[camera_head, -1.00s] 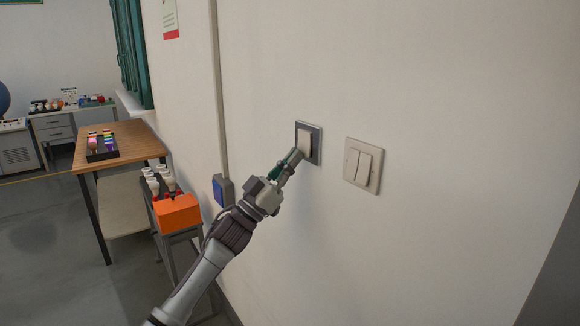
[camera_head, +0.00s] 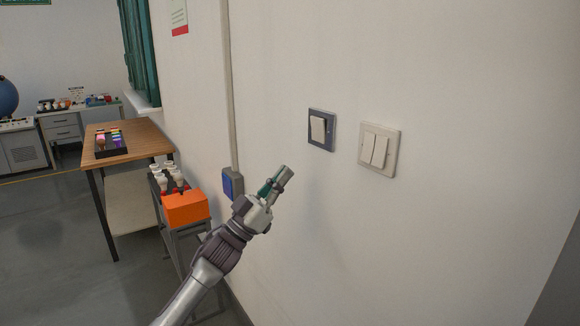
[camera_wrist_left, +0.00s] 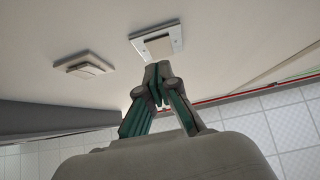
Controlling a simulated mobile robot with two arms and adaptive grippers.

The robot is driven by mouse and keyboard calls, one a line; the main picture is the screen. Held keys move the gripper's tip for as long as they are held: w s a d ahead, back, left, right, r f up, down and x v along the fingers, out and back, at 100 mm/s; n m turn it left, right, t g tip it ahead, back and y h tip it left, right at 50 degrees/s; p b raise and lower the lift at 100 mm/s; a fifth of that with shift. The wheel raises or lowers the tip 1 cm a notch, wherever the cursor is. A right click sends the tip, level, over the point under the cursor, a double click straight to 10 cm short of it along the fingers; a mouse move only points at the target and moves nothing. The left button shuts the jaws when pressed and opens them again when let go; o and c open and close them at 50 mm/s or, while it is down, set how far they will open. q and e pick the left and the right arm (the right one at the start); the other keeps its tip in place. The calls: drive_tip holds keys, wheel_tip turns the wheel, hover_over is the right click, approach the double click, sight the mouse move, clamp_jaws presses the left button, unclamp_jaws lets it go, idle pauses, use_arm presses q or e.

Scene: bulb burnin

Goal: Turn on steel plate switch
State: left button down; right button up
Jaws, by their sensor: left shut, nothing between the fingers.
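The steel plate switch (camera_head: 321,130) is on the wall, a dark metal square plate with one pale rocker. It also shows in the left wrist view (camera_wrist_left: 174,39), just beyond my fingertips. My left gripper (camera_head: 285,173) is shut and empty. In the head view it is below and to the left of the steel plate switch, apart from it. In the left wrist view the closed fingers (camera_wrist_left: 157,76) point towards the plate. The rocker looks tilted in its plate, but I cannot tell which position is on. My right gripper is not in view.
A white double switch (camera_head: 379,149) is to the right of the steel plate. A blue box (camera_head: 232,184) sits under a vertical conduit. An orange box (camera_head: 186,208) and several bulbs stand on a cart at the left, near a wooden table (camera_head: 142,137).

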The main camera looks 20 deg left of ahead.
use_arm(q)
drive_tip(key=b+v, duration=0.1)
drive_tip(key=v, duration=0.3)
drive_tip(key=shift+f, duration=0.2)
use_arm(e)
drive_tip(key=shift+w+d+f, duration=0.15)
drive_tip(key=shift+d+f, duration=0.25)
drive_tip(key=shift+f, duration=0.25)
use_arm(q)
drive_tip(key=shift+a, duration=0.1)
